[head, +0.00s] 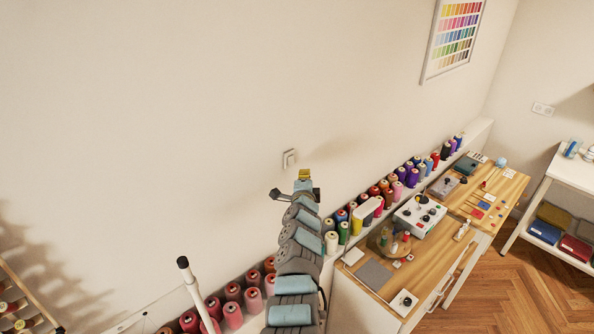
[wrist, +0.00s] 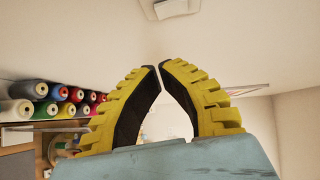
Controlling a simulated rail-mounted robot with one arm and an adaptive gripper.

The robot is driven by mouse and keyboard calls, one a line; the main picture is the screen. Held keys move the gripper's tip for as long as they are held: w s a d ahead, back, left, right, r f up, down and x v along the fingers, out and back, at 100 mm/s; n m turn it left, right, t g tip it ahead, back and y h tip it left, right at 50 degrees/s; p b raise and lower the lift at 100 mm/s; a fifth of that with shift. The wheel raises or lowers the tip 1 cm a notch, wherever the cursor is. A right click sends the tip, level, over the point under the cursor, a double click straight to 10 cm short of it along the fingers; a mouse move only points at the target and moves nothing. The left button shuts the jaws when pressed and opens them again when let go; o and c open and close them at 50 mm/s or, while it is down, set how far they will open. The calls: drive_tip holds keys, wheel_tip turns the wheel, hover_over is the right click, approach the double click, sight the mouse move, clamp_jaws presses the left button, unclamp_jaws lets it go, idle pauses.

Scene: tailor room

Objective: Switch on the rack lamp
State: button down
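A white wall switch (head: 289,158) is on the wall in the head view, just above and left of my gripper (head: 304,173). A white switch plate (wrist: 172,8) shows at the top edge of the wrist view, partly cut off, ahead of the fingertips. My gripper's yellow, black-lined fingers (wrist: 160,66) curve together with their tips almost touching. Nothing is between them. The tips look apart from the switch; the exact distance is unclear. I cannot make out which thing is the rack lamp or whether it is lit.
Several thread spools (head: 387,192) stand on a ledge along the wall, below and beside my arm. A wooden worktable (head: 425,268) with small devices is at right. A white post with a black tip (head: 184,264) rises at lower left. The wall around the switch is clear.

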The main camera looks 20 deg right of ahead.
sight(291, 160)
drive_tip(key=shift+w+a+f+b, duration=0.1)
drive_tip(key=shift+w+a+b, duration=0.15)
drive_tip(key=shift+w+b, duration=1.35)
drive_tip(key=shift+w+a+b, duration=0.2)
drive_tip(key=shift+w+b, duration=0.65)
drive_tip(key=shift+b, duration=1.35)
drive_tip(key=shift+a, duration=0.15)
